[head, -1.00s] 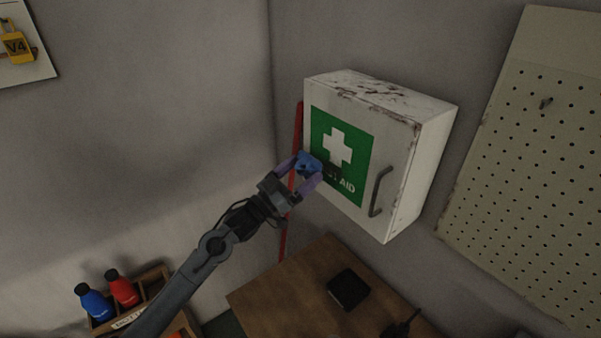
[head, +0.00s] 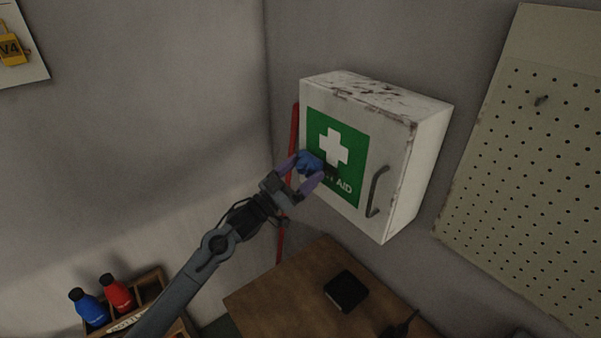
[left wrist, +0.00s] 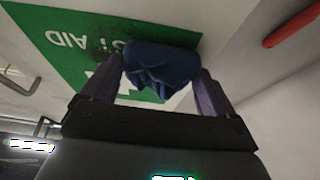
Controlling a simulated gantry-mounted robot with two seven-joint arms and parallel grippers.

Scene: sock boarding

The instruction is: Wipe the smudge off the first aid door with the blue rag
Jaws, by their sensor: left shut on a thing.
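The white first aid cabinet (head: 425,150) hangs on the wall, its shut door carrying a green sign (head: 350,140) with a white cross. My left gripper (head: 304,170) is shut on the crumpled blue rag (head: 309,160), at the sign's left part. In the left wrist view the rag (left wrist: 160,68) bulges between the two purple fingers and appears against the door; exact contact is hard to tell. A dark smudge (head: 330,171) shows just right of the rag, over the start of the lettering. The rag hides part of the sign. My right gripper is not in view.
The door's handle (head: 376,190) sticks out at its right. A red bar (head: 279,240) stands behind the cabinet's left side. Below are a wooden table (head: 285,290) with a black box (head: 346,290) and a crate (head: 150,283) with bottles. A pegboard (head: 530,160) is at right.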

